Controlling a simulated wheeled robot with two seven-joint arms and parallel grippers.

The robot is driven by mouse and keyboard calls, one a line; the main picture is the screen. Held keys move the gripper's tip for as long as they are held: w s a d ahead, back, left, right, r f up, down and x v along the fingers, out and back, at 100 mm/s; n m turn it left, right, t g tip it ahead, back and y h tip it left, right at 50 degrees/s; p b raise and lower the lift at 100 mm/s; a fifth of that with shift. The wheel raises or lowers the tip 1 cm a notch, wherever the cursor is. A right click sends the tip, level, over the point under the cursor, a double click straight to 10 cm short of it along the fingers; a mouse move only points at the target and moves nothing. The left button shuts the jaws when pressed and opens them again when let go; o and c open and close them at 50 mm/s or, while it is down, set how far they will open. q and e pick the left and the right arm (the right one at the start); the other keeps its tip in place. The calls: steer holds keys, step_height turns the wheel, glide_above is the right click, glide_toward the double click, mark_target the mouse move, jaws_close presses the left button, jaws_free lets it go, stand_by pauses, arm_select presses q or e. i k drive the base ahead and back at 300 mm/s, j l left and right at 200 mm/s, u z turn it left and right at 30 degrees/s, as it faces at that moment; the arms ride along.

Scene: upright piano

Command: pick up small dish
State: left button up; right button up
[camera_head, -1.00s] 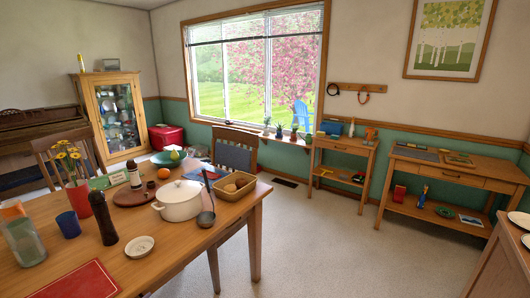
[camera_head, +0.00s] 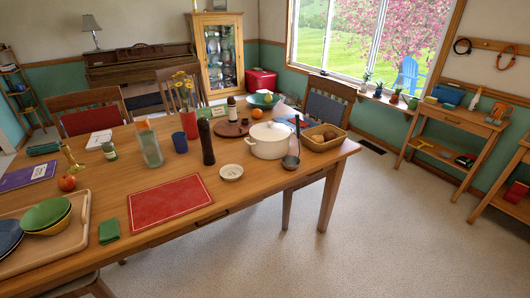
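A small white dish (camera_head: 231,172) lies on the wooden dining table (camera_head: 257,194). It sits near the table's front edge, between the dark pepper mill (camera_head: 207,143) and the white lidded pot (camera_head: 269,141). Its inside looks pale with faint markings, and nothing covers it. Neither of my grippers shows in the head view.
A red placemat (camera_head: 168,202) lies left of the dish. A blue cup (camera_head: 180,143) and a glass bottle (camera_head: 150,148) are behind. The floor (camera_head: 400,220) in front and right is clear.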

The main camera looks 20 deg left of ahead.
mark_target(230, 172)
steer(key=i+l+u, duration=0.15)
steer(key=u, duration=0.3)
steer(key=i+l+u, duration=0.15)
steer(key=u, duration=0.3)
steer(key=l+u, duration=0.45)
steer(key=i+j, duration=0.05)
steer(key=j, duration=0.05)
